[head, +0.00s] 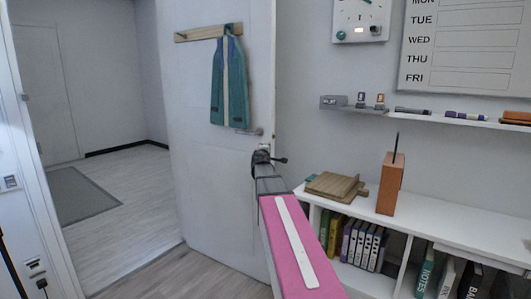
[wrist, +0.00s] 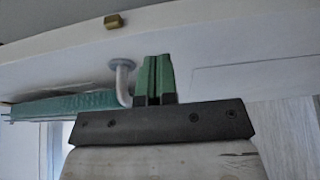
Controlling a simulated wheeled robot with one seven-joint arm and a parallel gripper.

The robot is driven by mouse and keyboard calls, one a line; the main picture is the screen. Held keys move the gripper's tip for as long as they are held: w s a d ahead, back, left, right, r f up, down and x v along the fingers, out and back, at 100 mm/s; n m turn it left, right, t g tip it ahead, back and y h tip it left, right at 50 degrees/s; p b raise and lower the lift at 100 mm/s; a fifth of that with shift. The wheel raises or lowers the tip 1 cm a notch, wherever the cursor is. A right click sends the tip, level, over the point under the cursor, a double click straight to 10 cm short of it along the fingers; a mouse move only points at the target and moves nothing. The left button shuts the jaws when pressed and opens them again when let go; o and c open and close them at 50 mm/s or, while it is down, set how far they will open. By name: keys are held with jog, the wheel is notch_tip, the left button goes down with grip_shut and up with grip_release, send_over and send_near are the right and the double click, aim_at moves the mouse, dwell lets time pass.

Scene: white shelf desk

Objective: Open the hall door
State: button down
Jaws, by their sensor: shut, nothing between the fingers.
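The white hall door (head: 215,175) stands open, with the doorway and hall floor showing to its left. A blue-green apron (head: 227,80) hangs from a wooden rack on its face. The lever handle (head: 250,132) is near the door's right edge. My gripper (head: 264,155) is just below the handle, close to the door. In the wrist view, my green fingertips (wrist: 157,75) are together and empty, right beside the bent metal handle (wrist: 123,82) on the white door (wrist: 220,65). I cannot tell whether they touch the handle or door.
A white shelf desk (head: 450,225) with books, a wooden board (head: 335,187) and an orange-brown block (head: 391,185) stands to the right of my arm. A grey rug (head: 78,195) lies in the hall. The doorway floor (head: 130,215) is clear.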

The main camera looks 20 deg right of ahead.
jog(key=s+d+v, duration=0.1)
jog(key=d+v, duration=0.1)
jog(key=v, duration=1.1)
jog(key=s+a+f+m+g+y, duration=0.1)
jog(key=s+a+f+m+g, duration=0.15)
jog(key=f, duration=0.55)
jog(key=s+a+f+m+g+y, duration=0.15)
jog(key=s+f+m+g, duration=0.25)
jog(key=f, duration=0.4)
jog(key=s+a+f+m+g, duration=0.3)
jog(key=s+f, duration=0.1)
jog(key=f, duration=0.5)
jog(key=s+a+f+m+g+y, duration=0.2)
jog(key=s+a+f+g+y, duration=0.4)
jog(key=s+a+f, duration=0.6)
jog(key=shift+s+a+f+m, duration=0.2)
jog(key=shift+s+m, duration=0.05)
jog(key=shift+m, duration=0.1)
